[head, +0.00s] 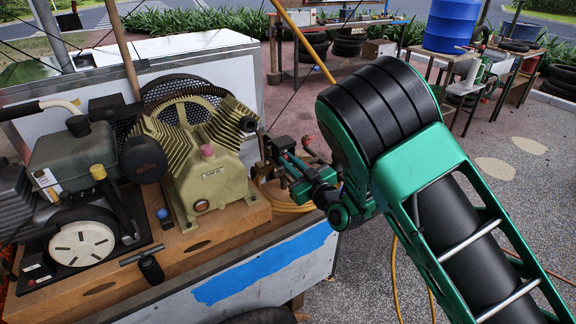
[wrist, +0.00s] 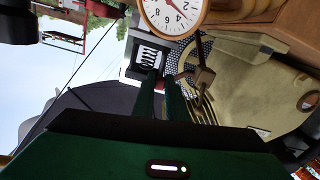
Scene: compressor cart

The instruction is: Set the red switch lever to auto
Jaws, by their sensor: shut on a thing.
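The dark pressure switch box (wrist: 140,69) with a pale slatted panel is just ahead of my fingertips in the wrist view. A small patch of red, the switch lever (wrist: 160,85), shows between the two dark green fingers. My gripper (wrist: 159,92) is shut on it, and the fingers hide most of the lever. In the head view my gripper (head: 292,166) is at the right of the compressor, against the dark switch area. The lever's setting and any auto marking cannot be read.
A round white gauge (wrist: 172,12) sits close beside the switch box. The tan compressor pump (head: 205,165) and the engine (head: 75,190) stand on the wooden cart top (head: 215,225) to the left. A yellow hose (head: 395,270) hangs near my arm. Paving at the right is open.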

